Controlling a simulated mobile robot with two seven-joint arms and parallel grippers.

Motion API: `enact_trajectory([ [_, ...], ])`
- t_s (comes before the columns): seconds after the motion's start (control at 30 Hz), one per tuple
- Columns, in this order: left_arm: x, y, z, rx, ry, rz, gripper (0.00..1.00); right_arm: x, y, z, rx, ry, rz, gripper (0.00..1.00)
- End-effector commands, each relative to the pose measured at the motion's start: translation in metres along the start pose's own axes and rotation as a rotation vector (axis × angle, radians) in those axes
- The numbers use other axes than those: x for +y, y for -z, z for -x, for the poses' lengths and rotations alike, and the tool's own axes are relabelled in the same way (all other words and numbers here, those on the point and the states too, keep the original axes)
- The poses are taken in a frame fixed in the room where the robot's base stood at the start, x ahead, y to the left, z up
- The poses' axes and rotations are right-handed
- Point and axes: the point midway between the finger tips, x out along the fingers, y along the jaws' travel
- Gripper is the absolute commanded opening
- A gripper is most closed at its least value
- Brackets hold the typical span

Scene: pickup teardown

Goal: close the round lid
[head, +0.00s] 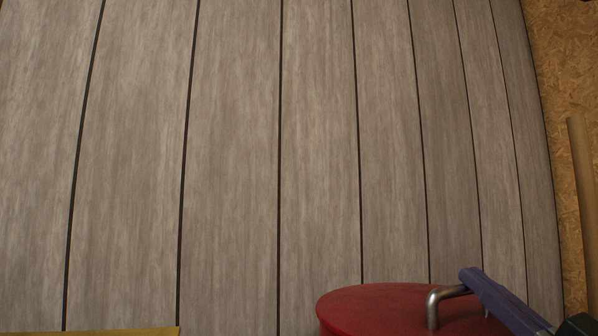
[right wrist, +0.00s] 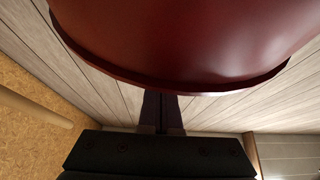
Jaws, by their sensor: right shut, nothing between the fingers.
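The round red lid (head: 375,308) shows at the bottom right of the head view, cut off by the lower edge. A bent metal handle (head: 434,305) stands on it. My right gripper (head: 475,278) is at the lid's right side, with its purple fingers over the handle's far end; I cannot tell if they touch it. In the right wrist view a large dark red curved surface with a rim (right wrist: 190,45) fills the top, just beyond the shut, empty fingers of my right gripper (right wrist: 161,98). What lies beneath the lid is hidden. My left gripper is not in view.
Grey wooden planks (head: 230,150) fill most of the head view. A chipboard surface (head: 565,70) and a round wooden pole (head: 580,180) are at the right edge. A yellow edge (head: 95,331) shows at the bottom left.

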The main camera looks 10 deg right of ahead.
Motion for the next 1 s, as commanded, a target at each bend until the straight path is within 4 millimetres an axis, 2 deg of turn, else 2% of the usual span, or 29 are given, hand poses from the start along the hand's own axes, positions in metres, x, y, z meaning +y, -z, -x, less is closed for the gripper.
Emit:
enact_trajectory([
  [0.03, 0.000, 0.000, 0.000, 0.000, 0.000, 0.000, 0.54, 0.001, -0.004, 0.002, -0.014, -0.003, -0.001, 0.00],
  [0.37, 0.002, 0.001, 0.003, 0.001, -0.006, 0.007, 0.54, 0.001, -0.004, 0.000, -0.021, -0.004, -0.001, 0.00],
  [0.47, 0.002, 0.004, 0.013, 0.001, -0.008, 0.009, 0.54, 0.001, 0.006, -0.008, -0.018, -0.004, -0.001, 0.00],
  [0.63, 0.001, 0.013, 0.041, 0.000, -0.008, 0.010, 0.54, 0.001, 0.035, -0.034, -0.006, -0.002, 0.000, 0.00],
  [0.67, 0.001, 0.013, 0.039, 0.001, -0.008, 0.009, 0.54, 0.001, 0.032, -0.030, -0.010, -0.002, 0.000, 0.00],
  [0.7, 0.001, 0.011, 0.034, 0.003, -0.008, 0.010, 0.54, 0.001, 0.026, -0.014, -0.013, -0.002, -0.001, 0.00],
  [1.0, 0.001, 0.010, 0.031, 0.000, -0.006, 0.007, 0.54, 0.000, 0.030, 0.048, -0.008, -0.001, 0.000, 0.00],
])
